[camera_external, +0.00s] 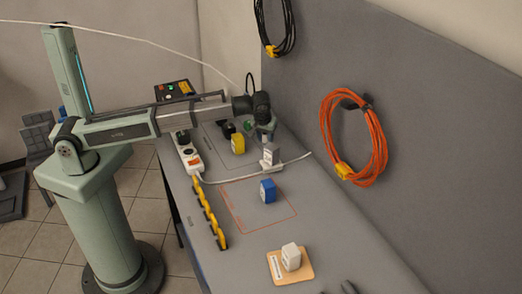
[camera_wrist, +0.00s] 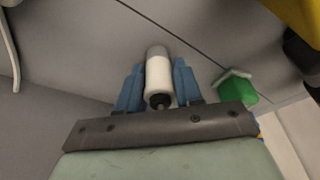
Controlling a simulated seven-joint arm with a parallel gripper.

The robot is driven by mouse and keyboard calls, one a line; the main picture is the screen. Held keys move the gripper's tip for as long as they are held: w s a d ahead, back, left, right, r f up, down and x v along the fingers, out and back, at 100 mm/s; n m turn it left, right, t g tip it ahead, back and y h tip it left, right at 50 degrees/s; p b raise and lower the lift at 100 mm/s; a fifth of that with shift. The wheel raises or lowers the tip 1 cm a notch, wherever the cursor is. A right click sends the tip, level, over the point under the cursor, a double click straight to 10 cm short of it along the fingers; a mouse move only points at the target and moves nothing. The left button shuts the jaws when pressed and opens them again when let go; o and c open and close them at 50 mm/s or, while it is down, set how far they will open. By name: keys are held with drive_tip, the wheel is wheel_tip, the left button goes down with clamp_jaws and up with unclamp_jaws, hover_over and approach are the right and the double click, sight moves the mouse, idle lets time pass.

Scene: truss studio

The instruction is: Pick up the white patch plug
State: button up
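In the wrist view a white cylindrical plug (camera_wrist: 158,73) with a dark end lies between the two blue fingers of my gripper (camera_wrist: 159,80). The fingers appear to touch it on both sides. In the external view my gripper (camera_external: 267,138) points down at the far part of the bench, over a pale upright piece (camera_external: 270,157) at its tips. From here I cannot tell whether that piece is clear of the bench. Another white, blocky piece (camera_external: 291,256) sits on a wooden pad (camera_external: 277,271) at the near end.
A blue block (camera_external: 268,191) stands in a red outline, and a yellow block (camera_external: 237,144) stands left of my gripper. A white power strip (camera_external: 189,155) with a cable lies at the left edge. A green piece (camera_wrist: 238,88) is right of my fingers. An orange cable coil (camera_external: 354,137) hangs on the wall panel.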

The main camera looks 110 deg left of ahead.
clamp_jaws()
